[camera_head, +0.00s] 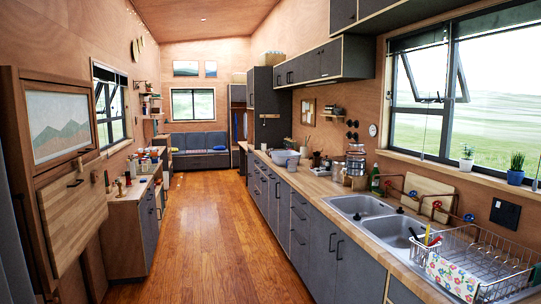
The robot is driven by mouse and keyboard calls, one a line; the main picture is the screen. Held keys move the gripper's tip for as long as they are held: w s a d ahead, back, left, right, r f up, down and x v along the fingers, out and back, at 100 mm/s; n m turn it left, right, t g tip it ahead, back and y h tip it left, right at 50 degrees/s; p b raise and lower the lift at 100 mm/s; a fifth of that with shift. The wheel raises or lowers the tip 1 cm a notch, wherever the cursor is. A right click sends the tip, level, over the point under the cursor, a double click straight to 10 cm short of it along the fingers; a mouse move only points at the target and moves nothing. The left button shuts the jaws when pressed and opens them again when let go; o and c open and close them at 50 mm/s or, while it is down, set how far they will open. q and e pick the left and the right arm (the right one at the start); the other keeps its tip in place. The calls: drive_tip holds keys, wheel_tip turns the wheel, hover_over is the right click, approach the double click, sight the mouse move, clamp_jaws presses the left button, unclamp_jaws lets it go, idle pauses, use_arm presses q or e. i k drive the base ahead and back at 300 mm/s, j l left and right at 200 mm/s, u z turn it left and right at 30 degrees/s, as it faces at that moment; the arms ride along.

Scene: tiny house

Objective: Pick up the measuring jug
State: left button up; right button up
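I cannot pick out the measuring jug with certainty at this size. A pale grey, open-topped vessel (284,158) stands far along the right-hand counter, too small to identify. A clear or metallic stacked vessel (355,160) stands nearer on the same counter, by the wall. Neither of my grippers shows in the head view.
The right counter (303,181) holds a double sink (362,206) and a wire dish rack (487,262) at its near end. A left cabinet (130,215) carries small bottles and wooden items. A folded wooden panel (75,215) hangs at left. The wooden floor (200,225) between is clear.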

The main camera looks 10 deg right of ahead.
sight(292, 161)
drive_tip(key=i, duration=3.05)
drive_tip(key=i+z, duration=0.1)
drive_tip(key=i, duration=1.4)
drive_tip(key=i+j, duration=0.1)
drive_tip(key=i, duration=1.4)
drive_tip(key=i+j+z, duration=0.1)
drive_tip(key=i+z, duration=0.25)
drive_tip(key=i, duration=0.2)
drive_tip(key=i+j+z, duration=0.35)
drive_tip(key=i, duration=0.2)
drive_tip(key=l, duration=0.1)
